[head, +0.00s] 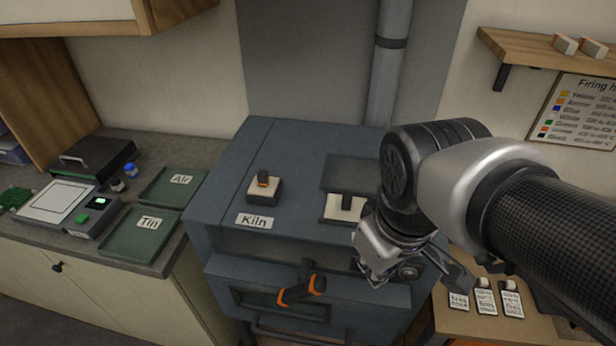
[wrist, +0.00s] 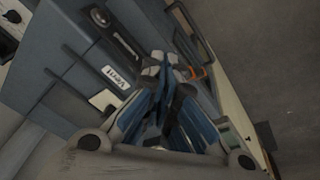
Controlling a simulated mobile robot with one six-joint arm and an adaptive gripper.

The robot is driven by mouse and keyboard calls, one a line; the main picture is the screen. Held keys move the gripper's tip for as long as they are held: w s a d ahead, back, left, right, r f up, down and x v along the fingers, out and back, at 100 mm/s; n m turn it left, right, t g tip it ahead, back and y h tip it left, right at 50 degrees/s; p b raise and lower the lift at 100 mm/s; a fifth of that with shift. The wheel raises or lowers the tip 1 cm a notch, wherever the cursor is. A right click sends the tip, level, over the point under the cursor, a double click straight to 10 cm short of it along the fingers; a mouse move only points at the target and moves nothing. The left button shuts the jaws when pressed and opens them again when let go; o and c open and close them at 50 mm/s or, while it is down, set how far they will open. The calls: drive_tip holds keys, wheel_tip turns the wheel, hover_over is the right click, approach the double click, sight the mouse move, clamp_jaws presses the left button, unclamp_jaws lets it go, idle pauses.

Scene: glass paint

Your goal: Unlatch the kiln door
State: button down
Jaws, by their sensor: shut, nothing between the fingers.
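The blue-grey kiln (head: 225,205) stands in the middle of the head view. Its front door (head: 225,272) has a dark window and appears closed. A black latch handle with orange parts (head: 303,284) sits on the door front, tilted. Orange parts, likely of the same handle, show just right of my fingertips in the wrist view (wrist: 196,72). My gripper (head: 374,280) is shut and empty, in front of the kiln's right side and right of the handle. In the wrist view its fingers (wrist: 164,62) are together; they hide part of the kiln front, and contact with the handle cannot be told.
A small wooden table (head: 500,325) with cards stands right. A flue pipe (head: 388,70) rises behind the kiln.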

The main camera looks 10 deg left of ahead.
drive_tip(key=w+a+r+n+g+p, duration=0.25)
drive_tip(key=w+a+n+p, duration=0.2)
drive_tip(key=a, duration=0.45)
drive_tip(key=n+h+p, duration=0.2)
drive_tip(key=n+p, duration=0.1)
drive_tip(key=n, duration=0.3)
hover_over(298, 287)
drive_tip(key=a, duration=0.1)
drive_tip(key=shift+m, duration=0.25)
wheel_tip(298, 287, down, 13)
drive_tip(key=shift+a+r, duration=0.15)
drive_tip(key=shift+r, duration=0.05)
drive_tip(key=shift+d+f, duration=0.35)
drive_tip(key=shift+d, duration=0.05)
